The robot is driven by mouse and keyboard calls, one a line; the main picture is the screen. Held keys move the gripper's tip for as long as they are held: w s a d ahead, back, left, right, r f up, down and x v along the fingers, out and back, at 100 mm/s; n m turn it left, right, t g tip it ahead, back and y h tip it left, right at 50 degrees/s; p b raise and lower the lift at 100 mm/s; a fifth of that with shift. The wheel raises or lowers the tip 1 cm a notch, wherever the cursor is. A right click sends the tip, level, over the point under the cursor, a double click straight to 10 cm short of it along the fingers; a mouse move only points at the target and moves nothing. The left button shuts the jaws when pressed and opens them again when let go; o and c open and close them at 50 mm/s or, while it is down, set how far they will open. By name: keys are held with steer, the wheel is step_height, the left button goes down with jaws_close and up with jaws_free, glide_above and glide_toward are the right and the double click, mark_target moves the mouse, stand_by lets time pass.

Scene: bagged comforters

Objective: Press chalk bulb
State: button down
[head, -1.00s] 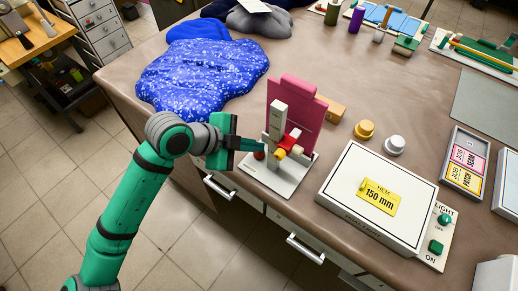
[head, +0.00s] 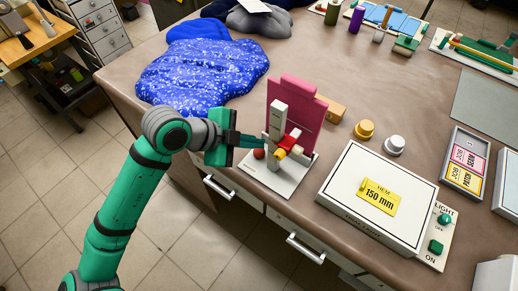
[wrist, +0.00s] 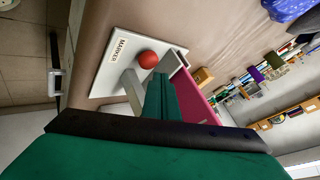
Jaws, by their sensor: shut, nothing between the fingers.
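The chalk bulb appears to be the red ball (head: 259,154) on the white base of the marker stand (head: 282,184). It also shows in the wrist view (wrist: 148,59), beside the label MARKER. The stand carries a grey post, a pink panel (head: 308,112) and a red and yellow part (head: 287,145). My gripper (head: 263,142) is shut and empty, its fingers pointing right toward the post, just above the red ball in the head picture. In the wrist view the closed fingers (wrist: 160,80) lie just below the ball; I cannot tell whether they touch anything.
A blue speckled bag (head: 200,78) lies at the back left. Drawer handles (head: 305,249) jut from the front.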

mark_target(255, 152)
steer(key=shift+r, duration=0.1)
steer(key=shift+r, duration=2.4)
